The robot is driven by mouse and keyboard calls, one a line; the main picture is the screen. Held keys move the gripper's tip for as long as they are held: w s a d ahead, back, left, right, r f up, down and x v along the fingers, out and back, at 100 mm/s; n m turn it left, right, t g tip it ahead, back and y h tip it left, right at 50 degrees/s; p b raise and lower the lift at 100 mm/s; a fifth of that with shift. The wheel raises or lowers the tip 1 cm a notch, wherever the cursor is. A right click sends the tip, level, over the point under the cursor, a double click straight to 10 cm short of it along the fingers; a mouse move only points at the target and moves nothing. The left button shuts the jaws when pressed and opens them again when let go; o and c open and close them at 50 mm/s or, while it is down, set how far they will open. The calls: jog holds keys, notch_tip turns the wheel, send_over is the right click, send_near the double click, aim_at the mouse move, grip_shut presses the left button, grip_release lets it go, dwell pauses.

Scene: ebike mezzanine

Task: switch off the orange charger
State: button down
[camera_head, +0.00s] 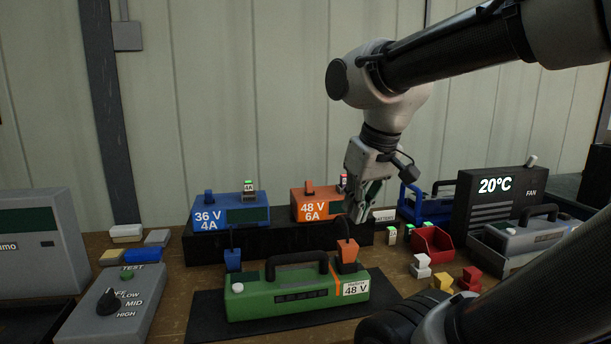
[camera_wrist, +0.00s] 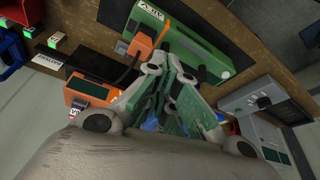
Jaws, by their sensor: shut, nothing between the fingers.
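The orange charger (camera_head: 311,211), marked 48 V 6A, stands on a dark raised shelf (camera_head: 222,249) at the back of the bench. On its top are an orange block (camera_head: 309,188) and a small pale piece with a red top (camera_head: 343,181). The charger also shows at the left of the wrist view (camera_wrist: 84,87), with the small marked piece (camera_wrist: 79,110) beside the gripper. My gripper (camera_head: 364,216) is shut and empty, pointing down at the charger's right end and hiding part of it. I cannot tell whether it touches the charger.
A blue charger (camera_head: 229,217), marked 36 V 4A with a green-topped piece, stands to the left. A green 48 V battery (camera_head: 285,300) with an orange plug (camera_head: 347,256) lies in front. A red bin (camera_head: 432,243), small blocks and a dark fan unit (camera_head: 493,210) stand right.

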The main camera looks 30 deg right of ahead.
jog(key=w+d+r+m+g, duration=0.15)
jog(key=w+r, duration=0.35)
jog(key=w, duration=0.7)
jog(key=w+d+r+g, duration=0.1)
jog(key=w+d+r, duration=0.35)
jog(key=w, duration=0.75)
jog(key=w+d+f+g, duration=0.1)
jog(key=w+d+f, duration=0.1)
jog(key=w, duration=0.7)
jog(key=w+d+f+m+g, duration=0.1)
jog(key=w+d+f, duration=0.2)
jog(key=w, duration=0.5)
jog(key=shift+w+f, duration=0.4)
jog(key=shift+f, duration=0.1)
jog(key=shift+m, duration=0.25)
